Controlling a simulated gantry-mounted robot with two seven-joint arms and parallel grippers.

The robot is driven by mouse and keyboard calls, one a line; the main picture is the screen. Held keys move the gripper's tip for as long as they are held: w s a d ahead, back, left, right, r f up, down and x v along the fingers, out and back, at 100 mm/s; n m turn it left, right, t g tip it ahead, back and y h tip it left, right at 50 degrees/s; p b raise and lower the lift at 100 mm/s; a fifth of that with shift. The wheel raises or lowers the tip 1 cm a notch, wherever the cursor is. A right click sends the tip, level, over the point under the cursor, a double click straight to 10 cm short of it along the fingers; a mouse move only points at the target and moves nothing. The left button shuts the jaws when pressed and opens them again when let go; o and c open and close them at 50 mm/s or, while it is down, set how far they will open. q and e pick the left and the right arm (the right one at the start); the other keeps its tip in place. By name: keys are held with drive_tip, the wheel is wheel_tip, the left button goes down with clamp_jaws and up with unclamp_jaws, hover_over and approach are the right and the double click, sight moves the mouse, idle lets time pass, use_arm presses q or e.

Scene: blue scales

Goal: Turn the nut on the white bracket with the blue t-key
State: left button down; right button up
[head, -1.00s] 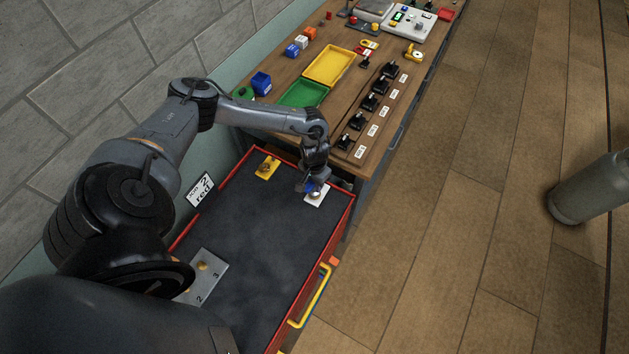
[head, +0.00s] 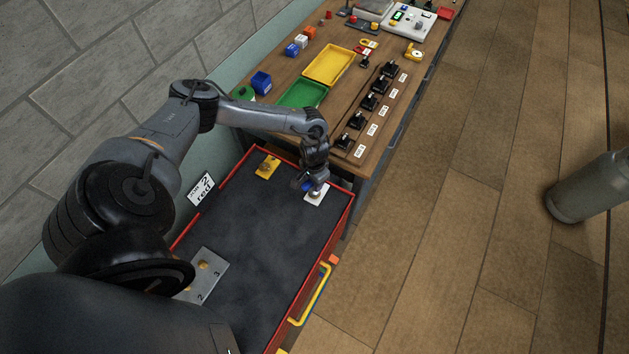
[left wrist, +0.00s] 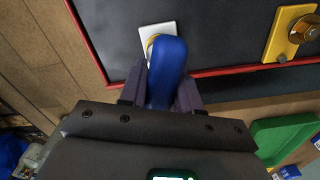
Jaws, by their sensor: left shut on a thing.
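The white bracket (head: 316,198) lies on the dark top of the red-edged cart near its far right corner. It also shows in the left wrist view (left wrist: 168,28), with a brass-coloured nut (left wrist: 150,45) partly hidden behind the key. My left gripper (head: 311,186) is over the bracket, pointing down. In the left wrist view my left gripper (left wrist: 162,92) is shut on the blue t-key (left wrist: 166,72), whose handle fills the space between the fingers. The key's lower end is hidden, so I cannot tell whether it sits on the nut. My right gripper is not in view.
A yellow bracket (head: 267,167) with a nut stands left of the white one. A grey plate (head: 208,272) marked 2 and 3 lies nearer. Beyond the cart, the bench holds a green tray (head: 303,94), a yellow tray (head: 328,64) and several black clamps. The cart's middle is clear.

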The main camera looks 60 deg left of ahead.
use_arm(q)
drive_tip(key=shift+m, duration=0.7)
drive_tip(key=shift+m+p, duration=0.35)
drive_tip(key=shift+m, duration=1.45)
drive_tip(key=shift+a, duration=0.1)
